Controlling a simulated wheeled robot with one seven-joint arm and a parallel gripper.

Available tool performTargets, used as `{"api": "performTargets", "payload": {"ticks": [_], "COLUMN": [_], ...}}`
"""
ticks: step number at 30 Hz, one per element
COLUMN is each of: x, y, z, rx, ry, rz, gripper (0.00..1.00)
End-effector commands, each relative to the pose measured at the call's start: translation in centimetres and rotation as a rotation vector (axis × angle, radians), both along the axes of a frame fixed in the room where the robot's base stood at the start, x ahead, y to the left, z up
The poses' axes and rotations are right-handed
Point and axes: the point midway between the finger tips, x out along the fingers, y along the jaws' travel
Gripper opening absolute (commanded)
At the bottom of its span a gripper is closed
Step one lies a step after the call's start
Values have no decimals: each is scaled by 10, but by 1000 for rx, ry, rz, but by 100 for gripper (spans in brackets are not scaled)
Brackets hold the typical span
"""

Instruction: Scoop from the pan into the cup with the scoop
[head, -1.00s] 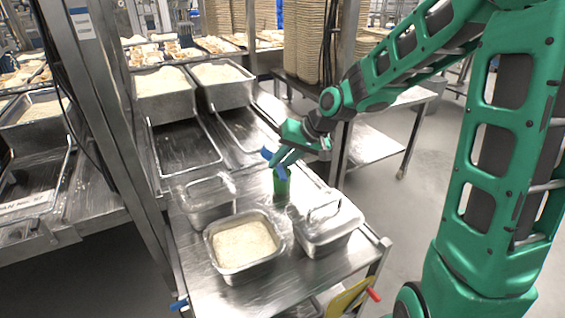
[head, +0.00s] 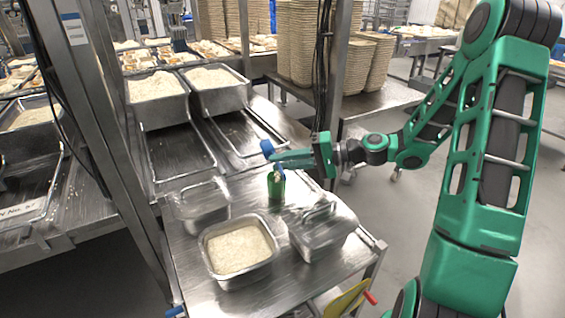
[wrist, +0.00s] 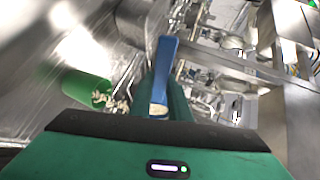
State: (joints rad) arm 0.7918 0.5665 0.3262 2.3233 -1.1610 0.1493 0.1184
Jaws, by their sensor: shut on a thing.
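My gripper (head: 284,157) is shut on the blue scoop (head: 267,147), just above the green cup (head: 276,187). The scoop (wrist: 166,60) also shows between my fingers in the wrist view; I cannot tell what its bowl holds. The cup stands upright on the metal table behind the pan. In the wrist view the cup (wrist: 85,86) lies left of the scoop, with pale grains at its mouth. The open steel pan (head: 207,256) holds rice (head: 238,248) and stands at the table's front, clear of my gripper.
A lidded steel pan (head: 200,204) stands behind and left of the open pan. Another lidded pan (head: 322,236) is right of it. Large tubs of pale food (head: 157,88) stand at the back. A metal post (head: 85,120) rises at the left.

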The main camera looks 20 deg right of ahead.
Motion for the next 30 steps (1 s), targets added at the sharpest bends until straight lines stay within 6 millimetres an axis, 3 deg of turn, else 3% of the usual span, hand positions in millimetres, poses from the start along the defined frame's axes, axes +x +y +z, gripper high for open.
{"api": "performTargets", "payload": {"ticks": [16, 30], "x": [-1, -1], "y": [-10, -12], "z": [-2, -1], "rx": [325, 393], "ry": [-19, -25], "rz": [-1, 0], "gripper": [0, 0]}}
